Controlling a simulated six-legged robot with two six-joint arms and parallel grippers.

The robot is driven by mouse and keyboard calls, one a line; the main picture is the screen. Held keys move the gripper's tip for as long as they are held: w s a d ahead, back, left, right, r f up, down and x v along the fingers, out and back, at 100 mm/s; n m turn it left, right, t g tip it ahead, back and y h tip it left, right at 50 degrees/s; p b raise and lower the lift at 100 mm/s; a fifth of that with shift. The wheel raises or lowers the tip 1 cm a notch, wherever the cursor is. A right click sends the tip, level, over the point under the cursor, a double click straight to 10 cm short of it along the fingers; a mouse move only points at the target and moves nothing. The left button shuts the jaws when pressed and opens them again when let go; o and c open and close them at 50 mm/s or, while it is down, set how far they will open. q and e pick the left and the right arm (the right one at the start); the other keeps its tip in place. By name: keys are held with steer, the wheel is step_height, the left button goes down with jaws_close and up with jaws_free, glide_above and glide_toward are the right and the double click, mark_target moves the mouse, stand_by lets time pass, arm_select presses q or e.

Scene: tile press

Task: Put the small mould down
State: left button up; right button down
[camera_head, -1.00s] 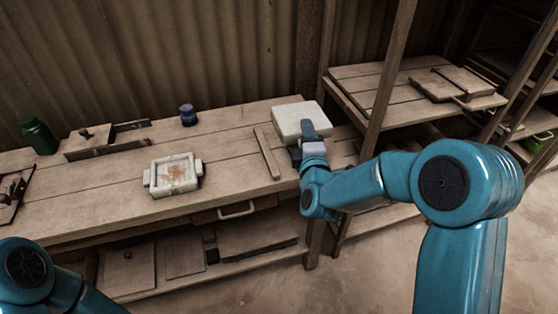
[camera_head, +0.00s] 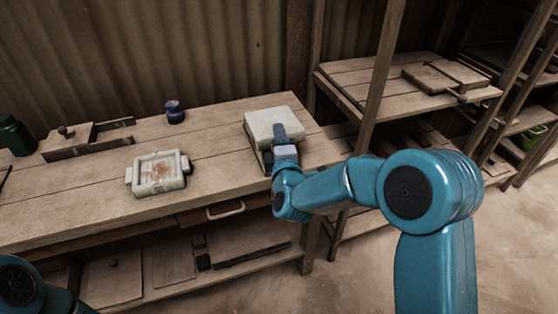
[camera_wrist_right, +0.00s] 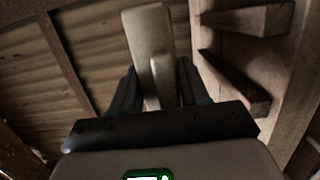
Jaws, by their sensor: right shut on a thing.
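The small mould (camera_head: 271,119), a pale cream, flat block, is at the right end of the workbench in the head view. My right gripper (camera_head: 283,143) is shut on its near side. In the right wrist view, the pale mould (camera_wrist_right: 148,32) sticks out beyond the fingers, with a narrow grip piece between them. I cannot tell whether its underside touches the bench; the gripper hides part of its near edge. My left gripper is out of view; only a part of my left arm shows at the lower left.
A pale two-handled frame (camera_head: 159,173) with a reddish stain sits on the workbench (camera_head: 215,165) to the left. A wooden post (camera_head: 378,75) and shelf rise at right. Bench between frame and mould is clear.

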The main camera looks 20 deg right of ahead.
step_height(320, 180, down, 6)
steer(key=shift+b, duration=0.35)
steer(key=shift+r, duration=0.1)
steer(key=c, duration=0.8)
jaws_free()
steer(key=shift+f, duration=0.25)
steer(key=shift+c, duration=0.2)
